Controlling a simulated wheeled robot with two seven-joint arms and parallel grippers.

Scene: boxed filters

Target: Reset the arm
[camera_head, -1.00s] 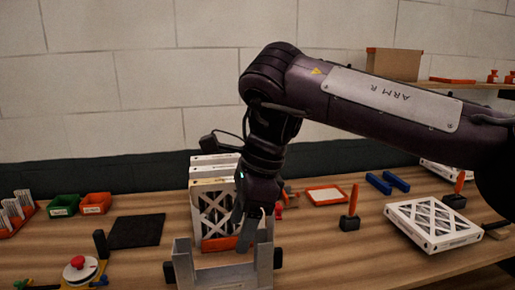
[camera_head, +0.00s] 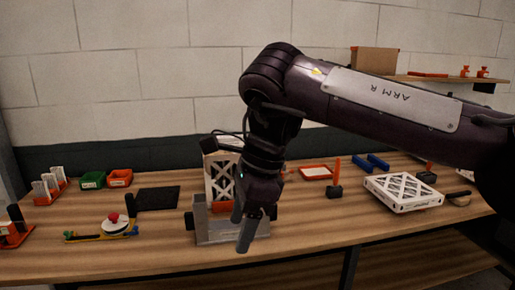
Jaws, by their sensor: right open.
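My right arm (camera_head: 370,97), marked "ARM R", comes in from the right and bends down over the bench. My right gripper (camera_head: 240,232) points down in front of the grey metal holder (camera_head: 215,232), with its fingers apart and nothing between them. White-framed filters (camera_head: 221,172) stand upright behind the holder, partly hidden by my arm. Another white lattice filter (camera_head: 403,192) lies flat on the right of the bench. My left gripper is not in view.
The wooden bench (camera_head: 330,225) is clear at its front middle. Green (camera_head: 93,180) and orange (camera_head: 120,178) bins, a black mat (camera_head: 158,198) and a red-button device (camera_head: 113,222) are on the left. Orange-handled tools (camera_head: 335,180) and blue bars (camera_head: 378,163) stand behind. A box (camera_head: 374,61) sits on a shelf.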

